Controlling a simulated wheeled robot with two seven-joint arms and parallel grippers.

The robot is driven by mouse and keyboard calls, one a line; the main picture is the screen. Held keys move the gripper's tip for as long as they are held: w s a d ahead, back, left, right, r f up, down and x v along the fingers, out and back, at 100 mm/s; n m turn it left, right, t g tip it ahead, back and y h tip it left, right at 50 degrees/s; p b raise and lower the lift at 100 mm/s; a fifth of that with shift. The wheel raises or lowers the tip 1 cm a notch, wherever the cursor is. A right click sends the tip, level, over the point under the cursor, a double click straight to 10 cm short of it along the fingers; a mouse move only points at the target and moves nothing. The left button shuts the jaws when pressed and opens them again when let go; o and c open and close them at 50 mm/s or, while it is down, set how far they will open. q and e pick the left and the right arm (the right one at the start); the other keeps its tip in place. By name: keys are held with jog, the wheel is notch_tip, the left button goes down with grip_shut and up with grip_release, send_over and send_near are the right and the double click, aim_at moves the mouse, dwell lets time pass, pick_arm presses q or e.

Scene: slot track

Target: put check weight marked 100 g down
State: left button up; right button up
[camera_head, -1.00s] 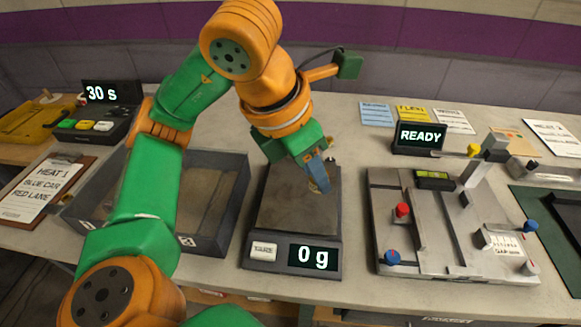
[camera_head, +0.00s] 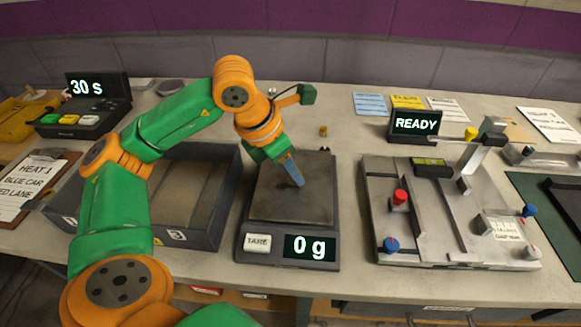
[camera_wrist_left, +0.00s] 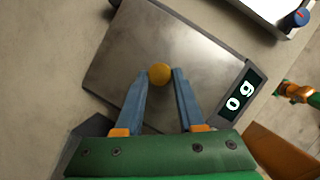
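My left gripper (camera_head: 299,184) points down over the scale's dark pan (camera_head: 268,203). In the left wrist view a round brass-yellow weight (camera_wrist_left: 160,74) sits between the fingertips (camera_wrist_left: 161,76), which close on both its sides. No marking on it is readable. In the head view the fingers hide this weight. The scale (camera_head: 252,258) has a TARE button and its display (camera_head: 309,247) reads 0 g; the display also shows in the left wrist view (camera_wrist_left: 240,96). Whether the weight touches the pan is not clear. My right gripper is not in view.
Another small brass piece (camera_head: 323,130) stands on the table behind the scale. A grey tray (camera_head: 232,195) is left of the scale. A metal fixture with knobs (camera_head: 430,245) and a READY display (camera_head: 416,122) stand to the right. Most of the pan is bare.

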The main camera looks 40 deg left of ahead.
pick_arm(q)
jog(key=o, duration=0.3)
jog(key=shift+r+p, duration=0.35)
jog(key=p+v, duration=0.2)
jog(key=v, duration=0.9)
jog(key=shift+s+r, duration=0.2)
jog(key=shift+r, duration=0.15)
